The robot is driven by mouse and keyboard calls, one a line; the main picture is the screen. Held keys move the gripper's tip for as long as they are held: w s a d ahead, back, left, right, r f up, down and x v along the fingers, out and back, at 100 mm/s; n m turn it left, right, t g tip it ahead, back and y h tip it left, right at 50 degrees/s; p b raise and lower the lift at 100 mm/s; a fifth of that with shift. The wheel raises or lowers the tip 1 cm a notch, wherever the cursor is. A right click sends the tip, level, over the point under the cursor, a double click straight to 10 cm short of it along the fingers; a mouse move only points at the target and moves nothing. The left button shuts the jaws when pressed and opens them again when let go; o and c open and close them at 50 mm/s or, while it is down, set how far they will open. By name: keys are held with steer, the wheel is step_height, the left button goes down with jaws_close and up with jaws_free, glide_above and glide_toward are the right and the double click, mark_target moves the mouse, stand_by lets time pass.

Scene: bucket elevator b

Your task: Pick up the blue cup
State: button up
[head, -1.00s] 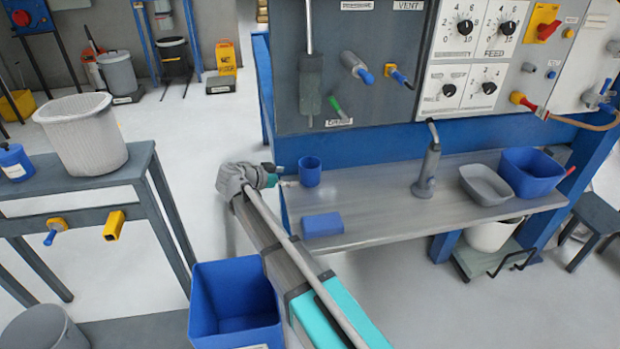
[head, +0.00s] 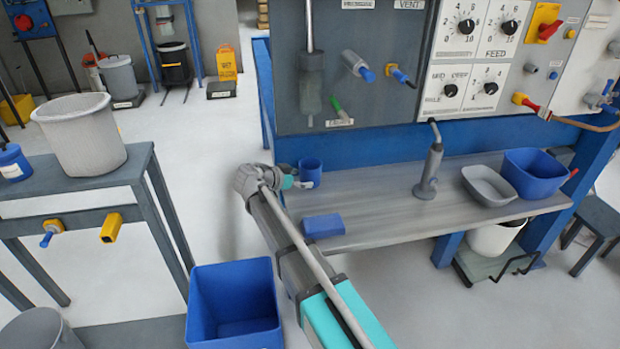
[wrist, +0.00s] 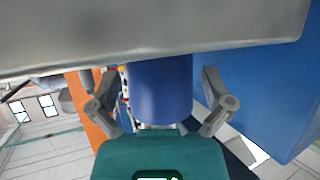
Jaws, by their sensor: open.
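The blue cup (head: 310,172) stands upright near the left end of the grey shelf (head: 385,215). My gripper (head: 301,183) is at the cup's left side, low near the shelf, partly hidden by my own wrist. In the wrist view the cup (wrist: 160,90) fills the space between the two spread fingers of my gripper (wrist: 160,100). A gap shows on each side, so the fingers do not appear to press on it.
A blue block (head: 323,226) lies on the shelf's front edge, close to my arm. A grey upright tool (head: 431,170), a grey tray (head: 488,184) and a blue bin (head: 535,170) stand farther right. A tall blue bin (head: 235,300) is left of my arm.

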mark_target(310, 177)
steer(key=shift+b+x, duration=0.45)
steer(key=shift+x, duration=1.15)
steer(key=shift+f, duration=0.1)
steer(key=shift+c, duration=0.3)
steer(key=c, duration=0.8)
steer(key=shift+c, duration=0.2)
steer(key=shift+r, duration=0.3)
steer(key=shift+s+a+p, duration=0.15)
steer(key=shift+a+p, duration=0.05)
steer(key=shift+p, duration=0.15)
steer(key=s+a, duration=1.1)
steer(key=a, duration=0.2)
steer(key=shift+s+a, duration=0.15)
steer(key=shift+a, duration=0.1)
